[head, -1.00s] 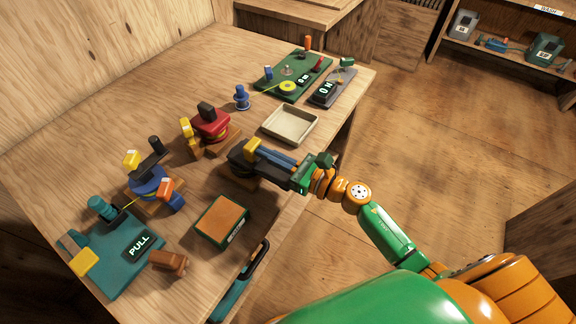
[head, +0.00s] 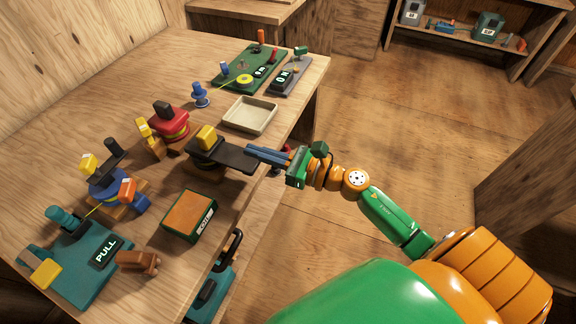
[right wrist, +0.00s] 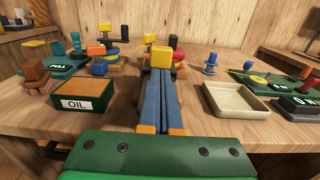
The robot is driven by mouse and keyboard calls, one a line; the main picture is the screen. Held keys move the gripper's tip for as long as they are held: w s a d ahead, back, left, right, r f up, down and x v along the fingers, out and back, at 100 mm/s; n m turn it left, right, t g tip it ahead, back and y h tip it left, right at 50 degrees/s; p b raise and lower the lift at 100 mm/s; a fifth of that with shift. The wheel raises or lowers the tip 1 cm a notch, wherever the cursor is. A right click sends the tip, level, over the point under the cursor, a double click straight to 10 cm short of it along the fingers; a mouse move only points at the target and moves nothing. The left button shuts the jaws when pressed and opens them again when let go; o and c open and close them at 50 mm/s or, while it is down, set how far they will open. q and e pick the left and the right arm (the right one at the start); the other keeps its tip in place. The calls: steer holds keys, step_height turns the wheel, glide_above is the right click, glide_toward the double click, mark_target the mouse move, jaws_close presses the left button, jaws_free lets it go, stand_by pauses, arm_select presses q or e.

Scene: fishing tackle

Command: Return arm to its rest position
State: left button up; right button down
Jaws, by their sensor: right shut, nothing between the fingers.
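My right gripper (head: 250,152) is shut and empty, its blue fingers pressed together. In the head view it is at the table's right edge, its fingers pointing left toward the black reel (head: 228,157) with a yellow knob (head: 207,137). My left gripper is not in view.
The wooden table (head: 60,120) carries a beige tray (head: 232,117), a red reel (head: 168,122), a blue reel (head: 105,182), an orange-topped OIL box (head: 188,214) and a teal PULL board (head: 85,270). A green board (head: 236,62) lies at the back. The floor (head: 400,120) to the right is clear.

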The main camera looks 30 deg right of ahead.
steer(key=b+v, duration=0.2)
steer(key=v, duration=0.3)
steer(key=s+d+f+m+h+p, duration=0.1)
steer(key=d+f+m+h, duration=0.2)
steer(key=f+m, duration=0.45)
steer(key=s+d+f+m+g+h, duration=0.1)
steer(key=d+f+m+h, duration=0.3)
steer(key=f+m, duration=0.4)
steer(key=s+d+f+m+h+p, duration=0.1)
steer(key=d+f+m+h, duration=0.2)
steer(key=f+m, duration=0.5)
arm_select(q)
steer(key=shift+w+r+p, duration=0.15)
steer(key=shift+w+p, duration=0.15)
steer(key=shift+p, duration=0.1)
arm_select(e)
steer(key=s+a+f+m+g, duration=0.2)
steer(key=s+f+m+g, duration=0.2)
steer(key=s, duration=0.5)
steer(key=s+a+f+m+g+h, duration=0.1)
steer(key=s+a+f+m+g, duration=0.2)
steer(key=s+f+m, duration=0.5)
steer(key=s+a+f+m+g, duration=0.3)
steer(key=s+f+m+g, duration=0.2)
steer(key=s, duration=0.5)
steer(key=shift+s+a+f+m, duration=0.2)
steer(key=shift+s+f+m, duration=0.25)
steer(key=shift+f, duration=0.25)
